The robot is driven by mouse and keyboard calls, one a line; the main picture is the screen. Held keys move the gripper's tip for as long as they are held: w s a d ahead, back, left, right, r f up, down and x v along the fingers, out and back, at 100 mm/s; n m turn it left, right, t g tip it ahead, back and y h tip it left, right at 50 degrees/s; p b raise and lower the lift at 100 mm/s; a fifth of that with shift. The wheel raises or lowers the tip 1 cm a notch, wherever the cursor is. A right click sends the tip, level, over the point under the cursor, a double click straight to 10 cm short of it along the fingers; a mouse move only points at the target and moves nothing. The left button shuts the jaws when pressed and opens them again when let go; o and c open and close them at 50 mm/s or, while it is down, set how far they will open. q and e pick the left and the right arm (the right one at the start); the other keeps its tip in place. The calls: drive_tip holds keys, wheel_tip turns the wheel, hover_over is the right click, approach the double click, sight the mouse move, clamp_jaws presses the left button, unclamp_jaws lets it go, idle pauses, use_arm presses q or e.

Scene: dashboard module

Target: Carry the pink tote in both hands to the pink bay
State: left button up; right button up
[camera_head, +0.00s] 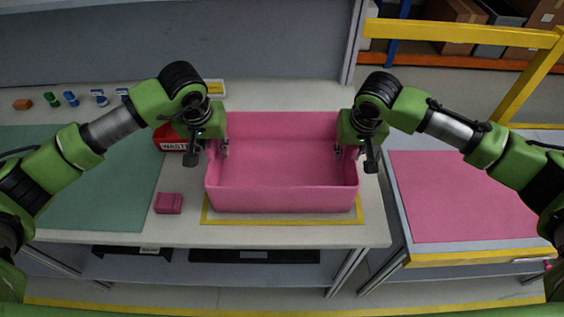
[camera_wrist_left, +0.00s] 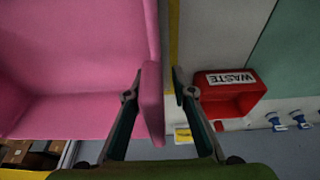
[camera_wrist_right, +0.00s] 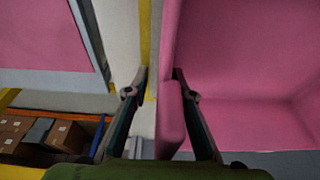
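The pink tote (camera_head: 282,200) stands upright inside a yellow outline on the workbench and looks empty. The pink bay (camera_head: 460,200) is a flat pink panel on a lower surface to the right. My left gripper (camera_head: 208,155) is at the tote's left wall; in the left wrist view its open fingers (camera_wrist_left: 155,82) straddle the wall's edge, with a gap on the outer side. My right gripper (camera_head: 353,158) is at the right wall; in the right wrist view its open fingers (camera_wrist_right: 160,75) straddle that edge, also with an outer gap.
A pink block (camera_head: 168,203) lies left of the tote. A red waste bin (camera_head: 172,141) stands behind my left gripper, near a green mat (camera_head: 90,185). A yellow rail (camera_head: 470,33) rises behind the pink bay. A floor gap separates the bench from the bay.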

use_arm(q)
clamp_jaws()
use_arm(e)
clamp_jaws()
drive_tip(key=shift+d, duration=0.1)
use_arm(q)
drive_tip(key=shift+r, duration=0.15)
